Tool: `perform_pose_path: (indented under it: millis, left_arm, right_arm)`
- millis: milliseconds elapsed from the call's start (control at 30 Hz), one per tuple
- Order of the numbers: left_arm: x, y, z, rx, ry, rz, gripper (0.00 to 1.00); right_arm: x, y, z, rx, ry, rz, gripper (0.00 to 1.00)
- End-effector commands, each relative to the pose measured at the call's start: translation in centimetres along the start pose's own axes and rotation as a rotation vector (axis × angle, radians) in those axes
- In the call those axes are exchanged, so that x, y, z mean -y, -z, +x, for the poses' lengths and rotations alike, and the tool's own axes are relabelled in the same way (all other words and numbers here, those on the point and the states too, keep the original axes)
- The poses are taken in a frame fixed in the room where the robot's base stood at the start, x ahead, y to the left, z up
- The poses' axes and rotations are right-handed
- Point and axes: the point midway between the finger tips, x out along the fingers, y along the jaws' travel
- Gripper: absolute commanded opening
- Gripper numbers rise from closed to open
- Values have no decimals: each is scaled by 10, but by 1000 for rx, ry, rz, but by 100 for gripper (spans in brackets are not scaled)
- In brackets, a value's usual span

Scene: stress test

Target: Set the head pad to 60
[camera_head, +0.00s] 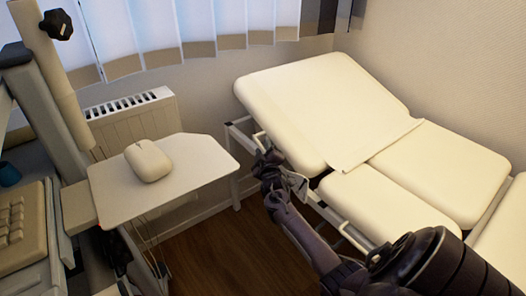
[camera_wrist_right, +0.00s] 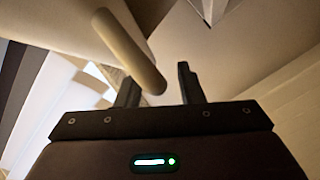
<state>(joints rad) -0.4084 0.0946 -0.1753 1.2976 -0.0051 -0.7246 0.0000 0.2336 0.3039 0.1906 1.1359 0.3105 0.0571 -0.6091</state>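The cream head pad (camera_head: 315,105) of the treatment couch is tilted up, its raised end toward the window. Its angle cannot be read as a number. My right gripper (camera_head: 268,160) is at the pad's near side edge, low beside the white frame. In the right wrist view, the two dark fingers of my right gripper (camera_wrist_right: 159,88) are apart. A tan round bar (camera_wrist_right: 130,48) reaches down from the upper left, its end appearing between the fingertips. I cannot tell whether they touch it. My left gripper is out of view.
The couch's flat lower pads (camera_head: 440,170) lie to the right. A white side table (camera_head: 200,165) with a mouse (camera_head: 148,160) stands left of the couch. A radiator (camera_head: 130,118) is behind it, under blinds (camera_head: 160,30). Wooden floor (camera_head: 225,255) is bare between table and couch.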

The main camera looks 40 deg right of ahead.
Motion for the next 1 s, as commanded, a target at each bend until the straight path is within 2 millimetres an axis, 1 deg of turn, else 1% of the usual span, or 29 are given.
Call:
perform_pose_path:
  millis: [100,300,567,1000]
  left_arm:
    - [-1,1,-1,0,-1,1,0]
    - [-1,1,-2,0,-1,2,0]
    - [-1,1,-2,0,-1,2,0]
    - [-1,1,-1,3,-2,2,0]
  right_arm:
    - [0,0,3,0,0,0,34]
    - [0,0,3,0,0,0,34]
    - [0,0,3,0,0,0,0]
    - [-2,2,2,-12,-13,10,0]
